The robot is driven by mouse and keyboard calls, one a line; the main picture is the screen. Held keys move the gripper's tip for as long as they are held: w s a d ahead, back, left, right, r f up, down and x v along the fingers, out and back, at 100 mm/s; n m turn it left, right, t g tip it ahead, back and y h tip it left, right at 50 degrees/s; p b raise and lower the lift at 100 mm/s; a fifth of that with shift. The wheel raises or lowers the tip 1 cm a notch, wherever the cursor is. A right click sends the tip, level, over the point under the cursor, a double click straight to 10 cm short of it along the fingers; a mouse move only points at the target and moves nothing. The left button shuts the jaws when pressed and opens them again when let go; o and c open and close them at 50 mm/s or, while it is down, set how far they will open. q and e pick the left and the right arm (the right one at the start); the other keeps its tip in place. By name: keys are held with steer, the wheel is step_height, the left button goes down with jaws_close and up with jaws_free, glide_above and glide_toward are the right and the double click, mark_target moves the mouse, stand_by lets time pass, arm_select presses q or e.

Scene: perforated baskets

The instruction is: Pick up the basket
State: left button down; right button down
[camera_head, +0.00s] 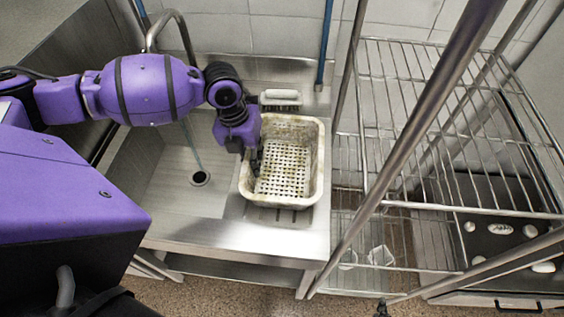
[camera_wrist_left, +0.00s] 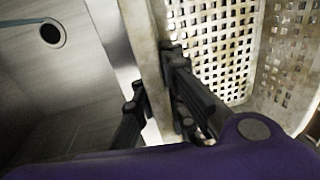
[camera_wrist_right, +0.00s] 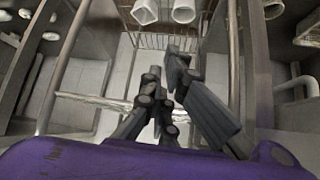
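The basket (camera_head: 316,160) is a cream, worn, perforated rectangular tub standing upright on the steel surface to the right of the sink basin. Its perforated inside also shows in the left wrist view (camera_wrist_left: 225,45). My left gripper (camera_head: 251,158) is at the basket's left wall, reaching down from above. In the left wrist view its fingers (camera_wrist_left: 153,80) lie on either side of that wall, one outside and one inside, and look closed against it. My right gripper (camera_wrist_right: 164,72) is away from the basket; its fingertips are together with nothing between them.
The sink basin with its drain (camera_head: 200,178) lies left of the basket, under a curved faucet (camera_head: 172,24). A brush (camera_head: 281,98) lies behind the basket. A wire rack (camera_head: 440,120) with metal posts stands close on the right. A blue pole (camera_head: 325,45) rises at the back.

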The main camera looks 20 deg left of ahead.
arm_select(q)
steer(key=shift+a, duration=0.1)
arm_select(e)
steer(key=shift+s+d+f, duration=0.25)
steer(key=shift+s+d, duration=0.05)
steer(key=shift+s, duration=0.4)
